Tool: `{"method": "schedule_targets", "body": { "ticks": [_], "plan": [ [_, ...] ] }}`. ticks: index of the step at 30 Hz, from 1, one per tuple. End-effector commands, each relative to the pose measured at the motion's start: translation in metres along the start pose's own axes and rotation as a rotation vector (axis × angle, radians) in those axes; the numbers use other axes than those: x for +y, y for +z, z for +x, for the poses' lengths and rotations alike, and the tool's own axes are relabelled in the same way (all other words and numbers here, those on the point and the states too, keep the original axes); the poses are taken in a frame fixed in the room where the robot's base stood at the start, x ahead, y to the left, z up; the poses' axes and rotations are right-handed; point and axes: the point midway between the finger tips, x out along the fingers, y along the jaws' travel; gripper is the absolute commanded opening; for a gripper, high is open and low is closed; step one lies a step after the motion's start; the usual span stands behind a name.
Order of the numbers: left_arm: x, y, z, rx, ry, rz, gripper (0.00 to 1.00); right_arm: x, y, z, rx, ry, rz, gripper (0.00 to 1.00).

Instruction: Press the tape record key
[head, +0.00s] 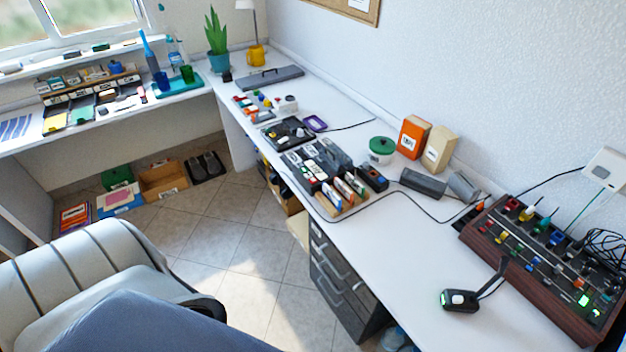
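Neither of my grippers is in the head view. No key marked as a tape record key can be read at this size. A dark grey unit (333,153) with pale blocks or keys on top sits mid-desk. A black flat device (287,132) with small knobs lies just behind it. At the right end of the desk stands a wood-sided console (540,265) with rows of coloured knobs or keys and a lit green one (583,300). I cannot tell which of these holds the tape record key.
A black handheld device (459,300) with a green light lies before the console. Grey blocks (423,183), a green-lidded tub (382,150) and orange box (413,137) stand along the wall. A cable crosses the desk. A chair (90,270) stands lower left.

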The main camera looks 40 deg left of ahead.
Motion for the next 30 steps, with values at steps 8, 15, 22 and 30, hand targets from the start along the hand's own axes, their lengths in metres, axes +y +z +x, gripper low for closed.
{"method": "schedule_targets", "body": {
  "ticks": [8, 15, 22, 30],
  "plan": [
    [-0.0002, -0.0014, 0.0001, 0.002, 0.000, 0.000, 0.29, -0.0039, -0.0006, 0.0000, 0.000, -0.004, 0.002, 0.00],
    [-0.0001, -0.0015, 0.0001, 0.002, 0.000, 0.000, 0.01, -0.0034, -0.0002, 0.0000, 0.000, -0.003, 0.002, 0.00],
    [0.0000, -0.0016, 0.0001, 0.002, 0.000, 0.000, 0.00, -0.0009, 0.0009, 0.0000, -0.002, -0.001, 0.000, 0.00],
    [0.0001, -0.0016, 0.0001, 0.002, 0.000, 0.000, 0.00, 0.0021, 0.0019, -0.0001, -0.003, 0.002, -0.001, 0.00]
  ]
}}
